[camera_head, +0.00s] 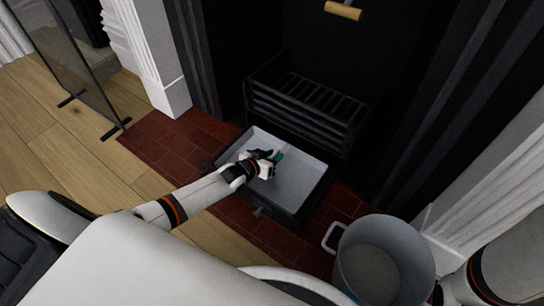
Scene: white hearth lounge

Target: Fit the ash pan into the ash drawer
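The ash pan (300,184) is a shallow light grey tray. It appears to lie inside the dark ash drawer (287,216), which stands out in front of the grate; whether it is fully seated I cannot tell. I cannot tell whether the fingers are shut on that piece. My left forearm and hand cover the pan's left part. My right arm shows at the lower right edge, but its gripper is out of sight.
The black grate (305,108) stands behind the drawer. A grey metal bucket (395,243) with grey contents stands at the lower right, close to the drawer. The red brick hearth (180,142) is clear on the left. A dark mesh screen (72,55) stands at the upper left.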

